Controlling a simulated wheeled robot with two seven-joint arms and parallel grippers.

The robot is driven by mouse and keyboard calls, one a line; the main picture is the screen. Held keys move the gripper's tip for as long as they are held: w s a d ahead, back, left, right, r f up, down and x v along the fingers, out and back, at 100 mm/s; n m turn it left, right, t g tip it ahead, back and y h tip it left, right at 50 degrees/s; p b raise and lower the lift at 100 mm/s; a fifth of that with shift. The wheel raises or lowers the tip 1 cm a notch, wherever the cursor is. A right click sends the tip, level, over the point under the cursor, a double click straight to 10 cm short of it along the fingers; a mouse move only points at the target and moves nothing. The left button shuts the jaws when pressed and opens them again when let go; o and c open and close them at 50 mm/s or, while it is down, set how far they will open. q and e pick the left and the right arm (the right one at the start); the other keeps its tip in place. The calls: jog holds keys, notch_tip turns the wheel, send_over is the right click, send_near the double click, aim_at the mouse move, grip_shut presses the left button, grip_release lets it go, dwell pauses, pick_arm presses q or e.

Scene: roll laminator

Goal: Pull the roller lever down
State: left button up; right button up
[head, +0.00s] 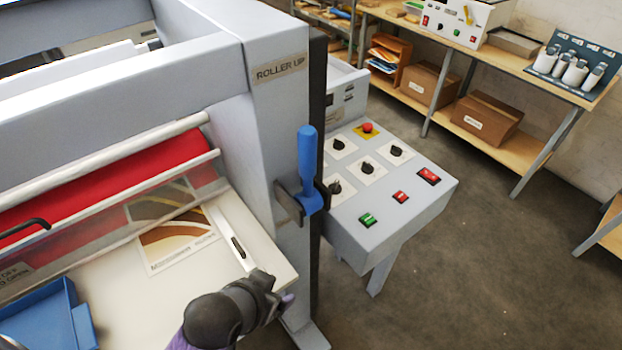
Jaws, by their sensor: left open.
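The roller lever (308,152) has a blue handle that stands upright from a blue hub on a dark bracket, on the side post of the laminator (268,130). The post carries a "ROLLER UP" label (280,70) above the lever. My left gripper (276,292) is at the bottom centre, at the right edge of the white feed table, below and left of the lever and apart from it. It is open, and its fingers are partly hidden by its dark wrist. My right gripper is out of the picture.
A control panel (350,222) with knobs, coloured switches and a red button stands right of the lever. A printed sheet (178,240) lies on the feed table (120,305) below the red roller (100,190). A blue tray (50,318) is at lower left. The floor at right is clear.

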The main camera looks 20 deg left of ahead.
aim_at(303, 149)
pick_arm(q)
jog(key=w+r+t+h, duration=0.2)
jog(key=w+r+t, duration=0.95)
jog(key=r, duration=0.45)
jog(key=shift+g, duration=0.45)
jog(key=w, duration=0.3)
jog(key=w+p, duration=0.1)
jog(key=w, duration=0.2)
jog(key=w+d, duration=0.1)
jog(key=w, duration=0.1)
jog(key=shift+w+d, duration=0.1)
jog(key=shift+w, duration=0.3)
jog(key=shift+w+d, duration=0.15)
jog(key=shift+w, duration=0.5)
jog(key=shift+f, duration=0.1)
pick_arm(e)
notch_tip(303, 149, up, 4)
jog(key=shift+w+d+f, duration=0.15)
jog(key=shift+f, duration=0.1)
pick_arm(q)
grip_shut()
